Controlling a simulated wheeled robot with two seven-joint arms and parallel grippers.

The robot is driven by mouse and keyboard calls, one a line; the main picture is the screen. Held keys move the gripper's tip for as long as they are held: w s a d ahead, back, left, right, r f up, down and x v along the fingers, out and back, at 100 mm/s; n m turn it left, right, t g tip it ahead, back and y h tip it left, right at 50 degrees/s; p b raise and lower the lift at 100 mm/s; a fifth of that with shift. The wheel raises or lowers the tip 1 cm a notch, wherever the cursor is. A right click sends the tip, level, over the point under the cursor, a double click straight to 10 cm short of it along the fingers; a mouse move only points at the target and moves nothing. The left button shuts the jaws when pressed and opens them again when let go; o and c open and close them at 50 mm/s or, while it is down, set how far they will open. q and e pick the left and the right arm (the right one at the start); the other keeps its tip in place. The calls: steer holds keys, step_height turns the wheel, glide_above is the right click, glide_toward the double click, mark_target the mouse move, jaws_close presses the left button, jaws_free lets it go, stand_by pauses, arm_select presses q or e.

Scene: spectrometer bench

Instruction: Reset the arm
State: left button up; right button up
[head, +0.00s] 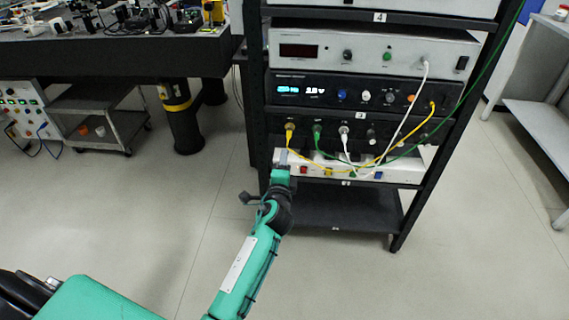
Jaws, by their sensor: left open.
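My left arm (244,262) is green and black and reaches up from the bottom of the head view to the equipment rack. My left gripper (283,157) is at the left end of the white panel unit (400,173) on the rack's lower shelf. Its jaws are small here and overlap the unit's left end; it is open, and I see nothing held in it. I cannot tell whether it touches the unit. My right gripper is out of view.
The black rack (258,60) holds several instruments with yellow, green and white cables hanging in front. Its bottom shelf (340,210) is empty. An optical table (110,58) and a grey cart (108,130) stand left. A white shelf (540,125) stands right. The floor (130,220) between is clear.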

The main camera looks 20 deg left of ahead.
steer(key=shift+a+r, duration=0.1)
